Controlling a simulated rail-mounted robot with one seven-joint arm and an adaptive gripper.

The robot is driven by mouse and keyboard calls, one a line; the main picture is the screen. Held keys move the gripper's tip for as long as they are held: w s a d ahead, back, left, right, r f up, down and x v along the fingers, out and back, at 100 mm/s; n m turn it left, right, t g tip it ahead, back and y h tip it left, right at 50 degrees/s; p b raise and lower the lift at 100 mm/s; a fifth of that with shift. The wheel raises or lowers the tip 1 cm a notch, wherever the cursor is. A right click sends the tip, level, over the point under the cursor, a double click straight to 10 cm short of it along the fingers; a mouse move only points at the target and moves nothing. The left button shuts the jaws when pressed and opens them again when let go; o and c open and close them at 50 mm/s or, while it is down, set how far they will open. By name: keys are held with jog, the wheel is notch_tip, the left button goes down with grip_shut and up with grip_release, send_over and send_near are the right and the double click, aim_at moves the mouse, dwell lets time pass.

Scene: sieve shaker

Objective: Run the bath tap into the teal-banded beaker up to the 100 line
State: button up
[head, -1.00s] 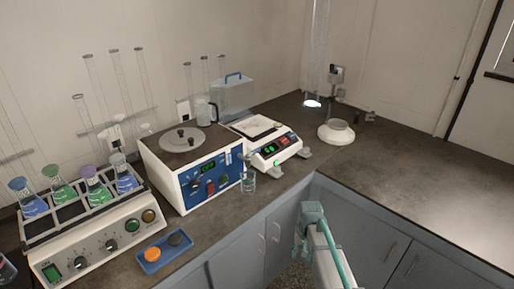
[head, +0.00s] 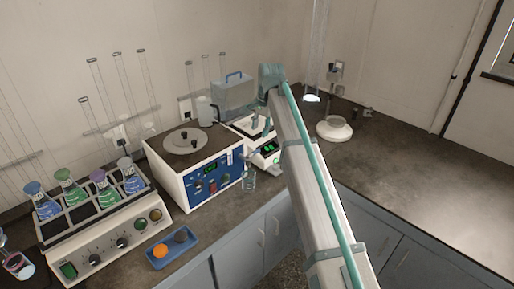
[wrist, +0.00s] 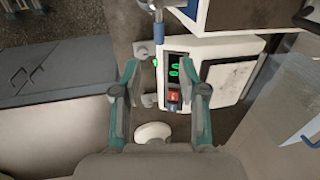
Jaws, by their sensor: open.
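The water bath (head: 205,186) is a white box with a blue front panel and a round lid. Its tap (head: 246,156) sticks out at the panel's right end. A small clear glass beaker (head: 249,181) stands on the bench below the tap; a faint teal tint shows, but its band and 100 line are too small to read. My gripper (head: 262,128) is above the balance, right of the tap. In the wrist view my gripper (wrist: 167,82) is open and empty, with the balance beneath; the tap (wrist: 157,12) shows at the top edge. The beaker is not clear there.
The balance (wrist: 227,52) with green digits stands right of the bath. A shaker (head: 110,232) with several coloured flasks and a blue tray (head: 172,246) are on the left. A beaker (head: 17,264) stands at the left edge. The right bench (head: 430,190) is clear.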

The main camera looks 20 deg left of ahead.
aim_at(257, 151)
jog(key=f+p, duration=0.1)
jog(key=f, duration=0.2)
jog(key=a+f+p, duration=0.1)
jog(key=f, duration=0.3)
jog(key=f+p, duration=0.1)
jog(key=f, duration=0.2)
jog(key=shift+w+a+f, duration=0.3)
jog(key=shift+w+a, duration=0.1)
grip_shut()
